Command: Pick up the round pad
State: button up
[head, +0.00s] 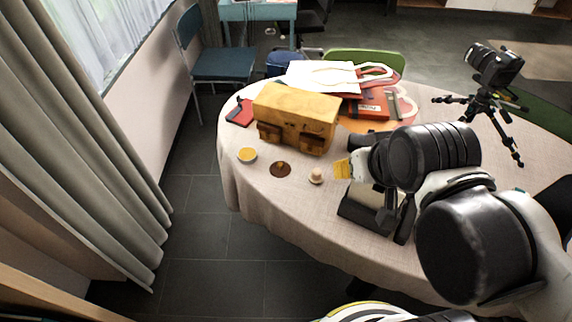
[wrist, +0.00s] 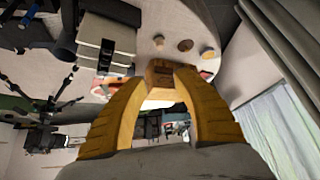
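A flat, round brown disc (head: 281,170) lies on the tablecloth near the table's left front edge, with a small lump on top. It looks like the round pad. It also shows in the wrist view (wrist: 186,45), beyond the fingertips. A shallow round dish with a yellow top (head: 247,155) is to its left, and a small cream knob-like piece (head: 316,176) to its right. My gripper (head: 343,168) is right of these things, its yellow fingers pointing left. In the wrist view the fingers (wrist: 161,80) are spread, with nothing held between them.
A wooden chest (head: 296,112) stands behind the small round things. A camera on a tripod (head: 492,85) stands at the right. A black and pale object (head: 366,212) is below my gripper. The left front tablecloth (head: 265,195) is clear.

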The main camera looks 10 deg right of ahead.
aim_at(316, 177)
jog(key=i+j, duration=0.15)
jog(key=j, duration=0.2)
jog(key=i+j+u, duration=0.1)
jog(key=j, duration=0.25)
jog(key=i+j+u, duration=0.1)
jog(key=i+j, duration=0.2)
